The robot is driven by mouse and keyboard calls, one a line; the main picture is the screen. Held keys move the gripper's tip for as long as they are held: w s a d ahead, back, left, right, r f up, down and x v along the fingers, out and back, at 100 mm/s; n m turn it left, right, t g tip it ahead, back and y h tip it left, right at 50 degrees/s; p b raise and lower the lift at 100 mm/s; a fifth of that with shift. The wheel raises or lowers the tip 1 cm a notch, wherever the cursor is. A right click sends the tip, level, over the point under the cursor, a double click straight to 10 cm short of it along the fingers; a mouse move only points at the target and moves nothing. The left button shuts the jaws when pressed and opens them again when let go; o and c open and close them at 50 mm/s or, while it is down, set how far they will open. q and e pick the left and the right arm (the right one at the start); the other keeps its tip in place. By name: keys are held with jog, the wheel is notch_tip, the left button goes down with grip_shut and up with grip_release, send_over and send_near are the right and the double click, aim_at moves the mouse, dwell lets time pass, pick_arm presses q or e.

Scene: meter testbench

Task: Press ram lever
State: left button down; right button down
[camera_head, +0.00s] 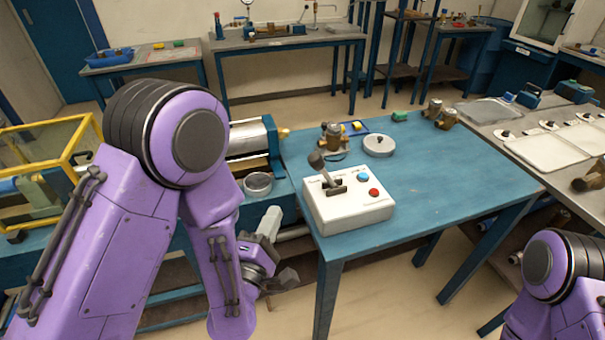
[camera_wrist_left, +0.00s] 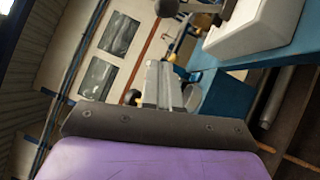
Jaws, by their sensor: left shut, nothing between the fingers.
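The ram lever (camera_head: 316,161) has a dark ball knob and leans left and up from its slot on the white control box (camera_head: 345,209). The box also has a blue and a red button and sits on the blue table's front left corner. My left gripper (camera_head: 271,217) is shut and empty, just left of the box and apart from the lever. In the left wrist view the shut fingers (camera_wrist_left: 163,70) point away, with the white box (camera_wrist_left: 255,28) at upper right and the dark knob (camera_wrist_left: 167,8) at the top edge. My right gripper is out of view.
On the blue table (camera_head: 440,180) stand a brass meter (camera_head: 332,135) and a round grey-white disc (camera_head: 379,145) behind the box. A blue bench with a metal cylinder (camera_head: 250,137) adjoins on the left. The table's right part is clear.

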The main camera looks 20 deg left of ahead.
aim_at(326, 173)
pick_arm(q)
jog(key=w+d+r, duration=0.1)
jog(key=w, duration=0.5)
jog(key=w+d+r, duration=0.1)
jog(key=w+d, duration=0.1)
jog(key=w, duration=0.4)
jog(key=shift+r+p, duration=0.3)
jog(key=shift+p, duration=0.15)
jog(key=shift+w, duration=0.1)
jog(key=shift+r, duration=0.1)
